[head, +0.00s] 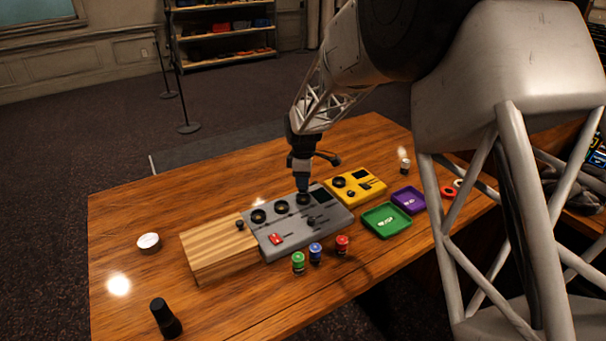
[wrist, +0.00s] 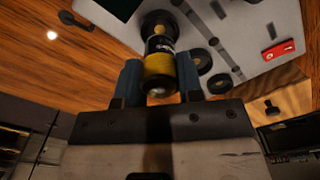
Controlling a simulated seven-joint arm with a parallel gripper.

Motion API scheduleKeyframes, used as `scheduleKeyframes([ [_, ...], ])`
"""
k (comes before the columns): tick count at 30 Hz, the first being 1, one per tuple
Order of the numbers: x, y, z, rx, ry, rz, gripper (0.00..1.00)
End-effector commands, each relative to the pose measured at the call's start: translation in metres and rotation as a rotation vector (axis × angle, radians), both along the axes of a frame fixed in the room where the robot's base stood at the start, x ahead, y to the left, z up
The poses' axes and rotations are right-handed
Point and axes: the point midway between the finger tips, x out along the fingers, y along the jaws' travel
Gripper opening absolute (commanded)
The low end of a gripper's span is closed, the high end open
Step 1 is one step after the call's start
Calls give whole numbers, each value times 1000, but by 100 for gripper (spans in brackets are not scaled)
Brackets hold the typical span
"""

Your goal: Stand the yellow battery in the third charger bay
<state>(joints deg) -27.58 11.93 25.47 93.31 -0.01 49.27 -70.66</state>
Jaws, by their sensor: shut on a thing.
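The grey charger (head: 290,236) lies on the desk with a row of three dark round bays and a red switch. My gripper (head: 303,187) is over the bay nearest the charger's small screen, pointing down. In the wrist view my gripper (wrist: 160,80) has its blue fingers shut on the yellow battery (wrist: 158,64), one on each side. The battery's far end lines up with the dark ring of that bay (wrist: 158,20). How deep it sits in the bay cannot be told. The other two bays (wrist: 201,61) look empty. The fingers hide the battery in the head view.
Green (head: 298,263), blue (head: 315,254) and red (head: 342,245) batteries stand in front of the charger. A yellow device (head: 368,189), a green tray (head: 371,229) and a purple tray (head: 408,208) are to the right. A wooden block (head: 215,250) adjoins the left.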

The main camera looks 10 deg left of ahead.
Motion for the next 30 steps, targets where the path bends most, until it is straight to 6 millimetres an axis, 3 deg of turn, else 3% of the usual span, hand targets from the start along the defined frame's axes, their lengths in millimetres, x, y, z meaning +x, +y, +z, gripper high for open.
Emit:
scheduleKeyframes([
  [12, 0, 0, -22, 0, 0, 0, 7],
  [30, 0, 0, -24, 0, 0, 0, 7],
])
